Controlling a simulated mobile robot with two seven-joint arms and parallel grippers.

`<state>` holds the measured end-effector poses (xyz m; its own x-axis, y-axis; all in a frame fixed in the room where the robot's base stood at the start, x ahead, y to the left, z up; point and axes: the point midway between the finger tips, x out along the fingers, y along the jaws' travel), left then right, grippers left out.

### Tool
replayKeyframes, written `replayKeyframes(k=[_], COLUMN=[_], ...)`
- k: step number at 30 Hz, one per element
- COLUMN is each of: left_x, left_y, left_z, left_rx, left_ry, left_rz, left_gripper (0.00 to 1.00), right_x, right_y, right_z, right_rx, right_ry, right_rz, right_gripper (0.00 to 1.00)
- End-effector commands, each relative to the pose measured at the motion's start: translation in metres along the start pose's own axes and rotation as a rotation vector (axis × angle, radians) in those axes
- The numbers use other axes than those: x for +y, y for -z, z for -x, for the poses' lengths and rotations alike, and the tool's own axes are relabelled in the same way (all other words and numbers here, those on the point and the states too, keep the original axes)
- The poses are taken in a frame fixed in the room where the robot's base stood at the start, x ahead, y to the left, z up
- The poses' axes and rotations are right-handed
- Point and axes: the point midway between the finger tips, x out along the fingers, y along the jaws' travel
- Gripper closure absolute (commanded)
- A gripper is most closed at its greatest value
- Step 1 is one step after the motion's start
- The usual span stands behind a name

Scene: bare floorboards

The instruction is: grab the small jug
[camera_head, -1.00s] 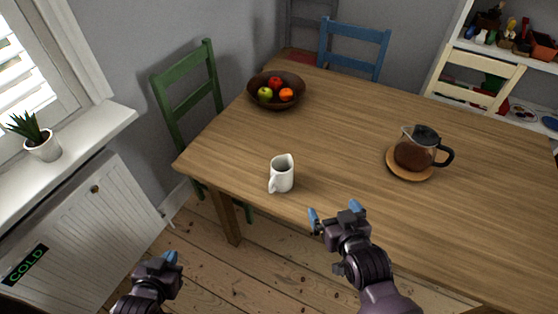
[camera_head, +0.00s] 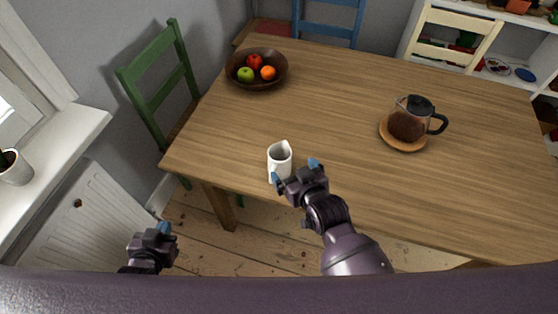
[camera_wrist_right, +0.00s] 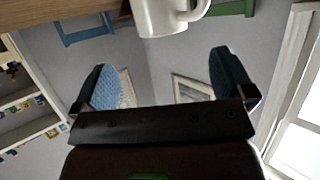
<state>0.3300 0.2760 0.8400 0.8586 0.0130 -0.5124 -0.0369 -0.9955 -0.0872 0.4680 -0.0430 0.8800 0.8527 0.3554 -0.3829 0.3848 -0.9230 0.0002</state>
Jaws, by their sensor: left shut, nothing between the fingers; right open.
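The small white jug (camera_head: 279,160) stands upright near the front left edge of the wooden table (camera_head: 330,105). My right gripper (camera_head: 295,171) is open just in front of the jug, its fingertips close to the jug's lower part. In the right wrist view the jug (camera_wrist_right: 165,14) shows at the top, partly cut off, with its handle to the right. It is beyond the two open blue fingertips (camera_wrist_right: 168,80), with nothing between them. My left gripper (camera_head: 164,228) is shut and empty, low to the left, off the table.
A glass coffee pot (camera_head: 409,120) stands on a round wooden coaster (camera_head: 404,145) to the right. A brown bowl (camera_head: 257,84) of fruit is at the back left. A green chair (camera_head: 158,88) stands left of the table. The table between jug and pot is clear.

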Motion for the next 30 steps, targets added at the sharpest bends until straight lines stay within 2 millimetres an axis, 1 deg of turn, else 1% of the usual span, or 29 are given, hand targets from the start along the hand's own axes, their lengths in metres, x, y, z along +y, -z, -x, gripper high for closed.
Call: replayKeyframes(k=[1,3,7,11,17,21,25,30], left_x=[0.0,0.0,0.0,0.0,0.0,0.001,0.001,0.001], left_y=[-0.002,-0.005,-0.008,-0.007,-0.004,-0.003,-0.002,-0.001], left_z=[0.001,0.002,0.003,0.003,0.003,0.0,-0.001,-0.002], left_rx=[-0.003,-0.007,-0.014,-0.014,-0.009,-0.004,0.0,0.002], left_ry=[0.0,0.001,0.002,0.002,0.001,0.001,0.0,0.0], left_rz=[0.001,0.003,0.003,0.003,0.003,0.002,0.002,0.001], left_gripper=[1.0,1.0,1.0,1.0,1.0,1.0,1.0,1.0], right_x=[0.0,-0.001,0.0,0.0,-0.003,-0.003,-0.002,-0.002], right_y=[0.0,0.001,0.001,0.002,0.006,0.005,0.004,0.004], right_z=[-0.008,-0.017,-0.025,-0.032,-0.057,-0.072,-0.078,-0.078], right_rx=[0.001,0.001,0.001,0.002,0.002,0.001,0.0,0.0], right_ry=[0.001,0.001,0.0,0.0,0.001,0.0,0.0,0.0], right_rz=[0.0,0.0,0.0,0.0,0.0,-0.001,-0.001,-0.001], right_gripper=[0.0,0.0,0.0,0.0,0.0,0.0,0.0,0.0])
